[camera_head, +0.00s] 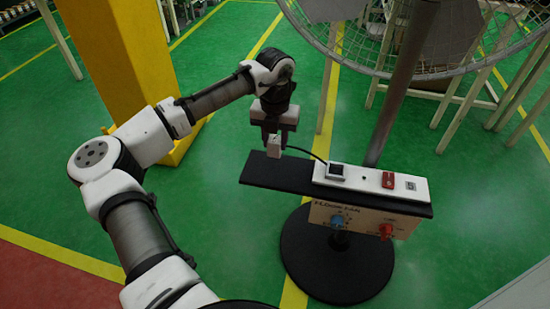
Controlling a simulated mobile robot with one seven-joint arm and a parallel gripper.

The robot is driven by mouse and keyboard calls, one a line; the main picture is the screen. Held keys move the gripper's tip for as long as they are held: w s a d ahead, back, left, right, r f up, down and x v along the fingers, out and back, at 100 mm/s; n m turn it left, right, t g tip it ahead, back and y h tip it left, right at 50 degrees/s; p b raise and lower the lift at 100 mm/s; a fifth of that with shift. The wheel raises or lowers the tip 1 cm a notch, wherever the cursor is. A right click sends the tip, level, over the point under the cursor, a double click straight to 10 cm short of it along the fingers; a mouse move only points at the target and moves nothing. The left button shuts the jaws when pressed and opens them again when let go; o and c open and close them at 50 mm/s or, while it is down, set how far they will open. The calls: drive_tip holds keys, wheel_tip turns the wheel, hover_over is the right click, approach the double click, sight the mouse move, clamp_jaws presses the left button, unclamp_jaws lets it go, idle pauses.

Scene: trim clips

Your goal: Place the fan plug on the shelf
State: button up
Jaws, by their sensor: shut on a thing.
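The fan plug (273,146) is a small white block with a black cord running right from it. My gripper (274,140) points down and is shut on the plug, over the left end of the shelf. The shelf (262,171) is a long black board on the fan stand. I cannot tell whether the plug touches the shelf or hangs just above it. The cord goes to a dark square piece (335,171) on a white power strip (360,180), which lies on the middle and right of the shelf.
The fan's pole (403,85) rises behind the shelf to a wire cage (340,62). A panel with a blue knob and a red knob (385,230) hangs below the shelf, above a round black base (335,275). A yellow pillar (125,50) stands at the left.

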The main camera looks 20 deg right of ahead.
sight(276, 138)
drive_tip(key=shift+f+b, duration=0.3)
drive_tip(key=shift+f, duration=2.9)
drive_tip(key=shift+f, duration=0.15)
drive_tip(key=o, duration=1)
wheel_tip(276, 138, up, 12)
drive_tip(key=shift+r+p, duration=0.2)
drive_tip(key=shift+p, duration=0.5)
drive_tip(key=shift+d, duration=0.1)
